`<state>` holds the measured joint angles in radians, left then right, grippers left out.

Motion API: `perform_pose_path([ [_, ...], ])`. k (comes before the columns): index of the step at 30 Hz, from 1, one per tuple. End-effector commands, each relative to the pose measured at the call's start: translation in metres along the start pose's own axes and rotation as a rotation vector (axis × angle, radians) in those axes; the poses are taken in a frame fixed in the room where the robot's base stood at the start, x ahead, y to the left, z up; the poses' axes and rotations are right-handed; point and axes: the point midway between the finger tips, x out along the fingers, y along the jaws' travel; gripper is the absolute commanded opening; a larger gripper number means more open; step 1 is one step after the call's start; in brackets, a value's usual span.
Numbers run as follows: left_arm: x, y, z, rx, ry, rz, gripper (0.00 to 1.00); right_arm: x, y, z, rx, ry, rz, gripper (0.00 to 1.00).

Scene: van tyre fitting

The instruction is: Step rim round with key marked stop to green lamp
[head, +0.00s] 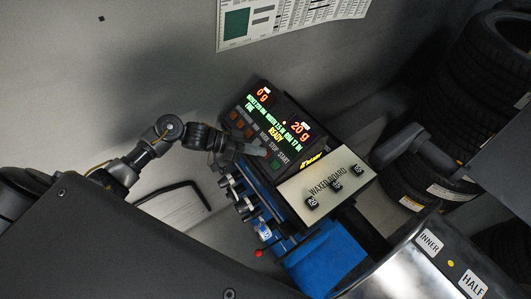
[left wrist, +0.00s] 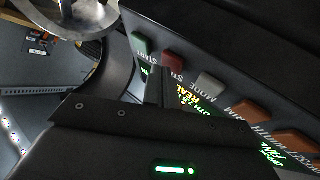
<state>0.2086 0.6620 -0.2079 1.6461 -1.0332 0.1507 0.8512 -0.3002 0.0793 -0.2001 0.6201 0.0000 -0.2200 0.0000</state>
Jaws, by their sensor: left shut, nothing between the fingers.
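The balancing machine's display (head: 275,115) reads 0 g, 20 g and READY in the head view. Its keys show large in the left wrist view: the red stop key (left wrist: 172,59), the green START key (left wrist: 141,43) and the grey MODE key (left wrist: 210,84). My left gripper (head: 262,151) is shut and empty, its tip close to the stop key in the head view. I cannot tell whether it touches. Its dark fingers also fill the lower middle of the left wrist view (left wrist: 155,105). The rim and a lit green lamp are not clearly identifiable. My right gripper is not in view.
Orange keys (left wrist: 247,112) lie beyond MODE. Tools (head: 240,198) hang along the machine's front side. Stacked tyres (head: 470,110) stand at the right, near bins marked INNER and HALF (head: 405,265).

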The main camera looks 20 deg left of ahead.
Motion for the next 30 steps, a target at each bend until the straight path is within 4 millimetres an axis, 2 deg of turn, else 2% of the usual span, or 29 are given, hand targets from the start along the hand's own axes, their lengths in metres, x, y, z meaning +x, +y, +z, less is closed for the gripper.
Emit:
perform_pose_path([
  [22,0.004,-0.003,0.003,0.000,0.000,0.000,0.00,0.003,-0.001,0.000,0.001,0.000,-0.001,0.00],
  [30,-0.001,0.001,-0.003,0.000,0.000,0.000,0.00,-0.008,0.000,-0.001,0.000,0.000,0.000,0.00],
])
